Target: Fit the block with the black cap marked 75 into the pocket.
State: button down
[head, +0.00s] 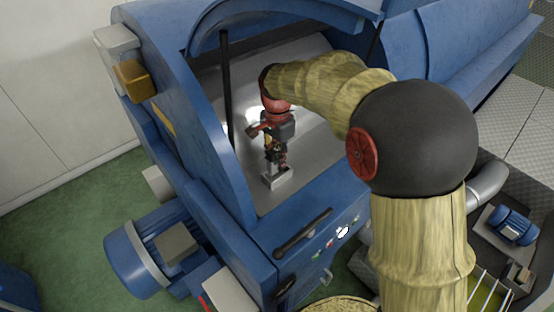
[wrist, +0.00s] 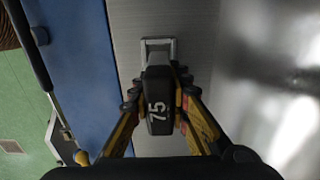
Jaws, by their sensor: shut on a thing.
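The block with the black cap marked 75 (wrist: 159,97) is between the fingers of my gripper (wrist: 157,103) in the wrist view, its number turned sideways. My gripper (head: 275,158) points down and is shut on the block. In the head view the block is mostly hidden by the fingers. The pocket, a small light-metal rectangular frame (head: 279,182), stands on the steel surface right below the gripper. In the wrist view the pocket's far rim (wrist: 158,41) shows just beyond the block, which covers the rest. I cannot tell whether the block's lower end is inside the pocket or above it.
The steel surface (head: 310,148) lies inside a blue machine housing (head: 215,150) with a raised lid above. A dark upright rod (head: 227,95) stands left of my arm. A dark handle (head: 302,233) is on the front. Bare steel lies right of the pocket.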

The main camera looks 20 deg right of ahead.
aim_at(277, 148)
jog(key=shift+f+b, duration=0.6)
jog(key=shift+f, duration=0.55)
jog(key=c, duration=1.6)
grip_release()
jog(key=shift+f, duration=0.1)
jog(key=shift+s, duration=0.1)
notch_tip(277, 148, up, 12)
jog(key=shift+r, duration=0.1)
